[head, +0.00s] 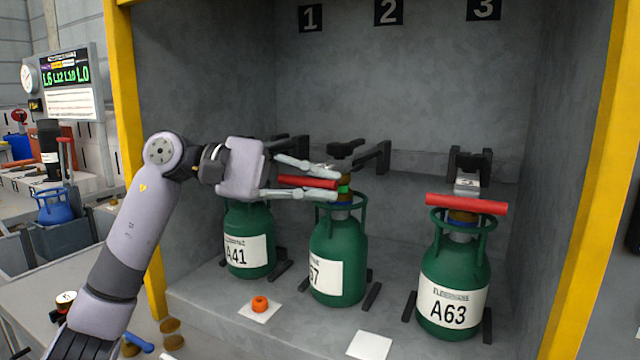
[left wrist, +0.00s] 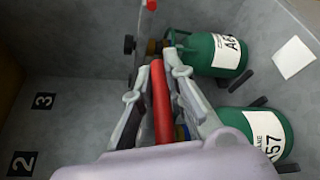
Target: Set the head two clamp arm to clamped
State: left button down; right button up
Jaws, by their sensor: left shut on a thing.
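The head two clamp arm is a red bar (head: 306,182) at the neck of the green cylinder labelled 57 (head: 338,255), below the wall sign 2 (head: 388,12). A small green part (head: 344,189) shows at the bar's right end. My left gripper (head: 335,184) has its two fingers on either side of this bar and is shut on it. In the left wrist view the red bar (left wrist: 162,105) runs lengthwise between the fingers (left wrist: 158,85). The bar's joint is partly hidden by the fingers. My right gripper is not in view.
Cylinder A63 (head: 455,280) stands at right, with a red bar (head: 466,204) lying across above it. Cylinder A41 (head: 249,240) stands at left, its top hidden by my gripper. An orange knob (head: 260,303) and a white card (head: 369,345) lie in front. Yellow posts (head: 127,150) flank the bay.

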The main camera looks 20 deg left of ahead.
pick_arm(q)
jog(key=shift+f, duration=0.4)
jog(key=c, duration=1.8)
grip_release()
jog(key=shift+a, duration=0.1)
jog(key=shift+o, duration=1)
jog(key=shift+r, duration=0.1)
jog(key=shift+r, duration=0.1)
jog(key=shift+a, duration=0.1)
jog(key=v, duration=1.1)
jog(key=shift+s+a+r, duration=0.15)
jog(key=shift+s+a, duration=0.05)
jog(key=shift+a, duration=0.05)
